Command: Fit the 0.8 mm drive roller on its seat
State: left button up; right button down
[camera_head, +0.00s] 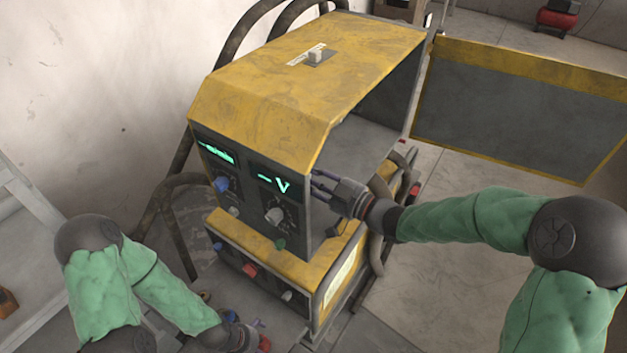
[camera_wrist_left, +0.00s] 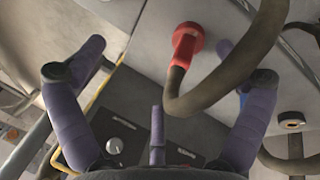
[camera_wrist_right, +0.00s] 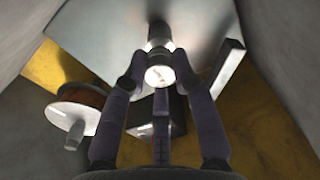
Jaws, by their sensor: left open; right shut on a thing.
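My right gripper (camera_head: 318,186) reaches into the open side of the yellow and grey machine (camera_head: 310,68). In the right wrist view, its purple fingers (camera_wrist_right: 160,70) are shut on a small pale round metal piece (camera_wrist_right: 160,77), which looks like the drive roller; no size marking is readable. A bright metal cylinder (camera_wrist_right: 159,34) shows just beyond it, and I cannot tell whether they touch. The head view does not show the roller or a seat clearly. My left gripper (camera_head: 255,330) is open and empty, low in front of the machine; its spread fingers show in the left wrist view (camera_wrist_left: 158,50).
Inside the machine, a reddish-brown spool (camera_wrist_right: 80,106) sits left of my right fingers and a metal bar (camera_wrist_right: 229,65) to the right. The yellow-edged door panel (camera_head: 515,110) stands open. A red cable plug (camera_wrist_left: 186,42) and thick cable lie near my left fingers.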

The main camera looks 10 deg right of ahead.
jog(key=shift+w+a, duration=0.5)
jog(key=shift+w+a, duration=0.15)
jog(key=c, duration=0.9)
grip_release()
jog(key=v, duration=1.2)
